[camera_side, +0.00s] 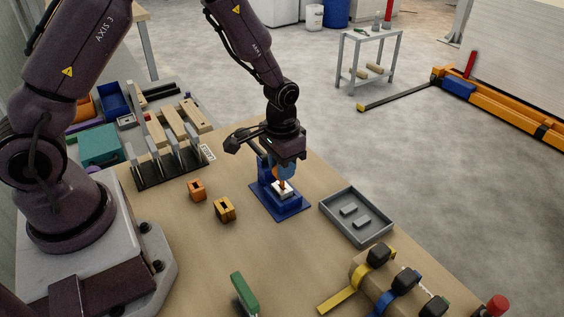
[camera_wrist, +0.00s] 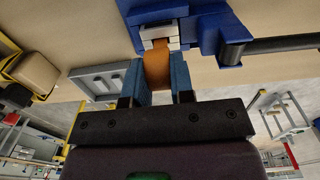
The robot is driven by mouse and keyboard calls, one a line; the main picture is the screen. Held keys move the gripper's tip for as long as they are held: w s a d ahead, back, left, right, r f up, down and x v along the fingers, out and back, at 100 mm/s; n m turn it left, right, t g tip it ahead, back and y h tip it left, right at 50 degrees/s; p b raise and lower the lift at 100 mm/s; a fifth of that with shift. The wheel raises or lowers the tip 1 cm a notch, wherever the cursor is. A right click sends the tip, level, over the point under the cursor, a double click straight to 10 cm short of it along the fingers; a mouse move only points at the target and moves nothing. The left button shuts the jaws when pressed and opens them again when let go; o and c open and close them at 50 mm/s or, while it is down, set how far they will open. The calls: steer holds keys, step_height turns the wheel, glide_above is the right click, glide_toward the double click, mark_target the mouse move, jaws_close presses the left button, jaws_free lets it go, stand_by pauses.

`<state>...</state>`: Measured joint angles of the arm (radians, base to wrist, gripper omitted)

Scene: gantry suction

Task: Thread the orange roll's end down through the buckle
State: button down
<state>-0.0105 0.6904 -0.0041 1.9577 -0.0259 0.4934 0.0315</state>
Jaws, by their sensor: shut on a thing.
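My gripper (camera_side: 284,174) points down over a blue stand (camera_side: 293,209) on the table. In the wrist view its two blue fingers (camera_wrist: 160,84) are shut on the orange strap end (camera_wrist: 157,66). The pale metal buckle (camera_wrist: 158,31) is just beyond the fingertips, and the strap reaches its near edge. I cannot tell whether the tip is inside the slot. In the side view the buckle (camera_side: 283,188) sits on the stand, with a bit of orange strap (camera_side: 282,183) at it. The roll itself is mostly hidden by the gripper and stand.
A grey tray (camera_side: 328,209) with small blocks is right of the stand. Table between is clear.

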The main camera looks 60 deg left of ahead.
steer(key=shift+f, duration=0.7)
steer(key=c, duration=0.9)
jaws_free()
steer(key=shift+r, duration=0.15)
step_height(320, 180, up, 13)
steer(key=shift+a, duration=0.1)
steer(key=s+r+t, duration=0.5)
steer(key=s+r, duration=1)
steer(key=s, duration=0.3)
steer(key=shift+t, duration=0.3)
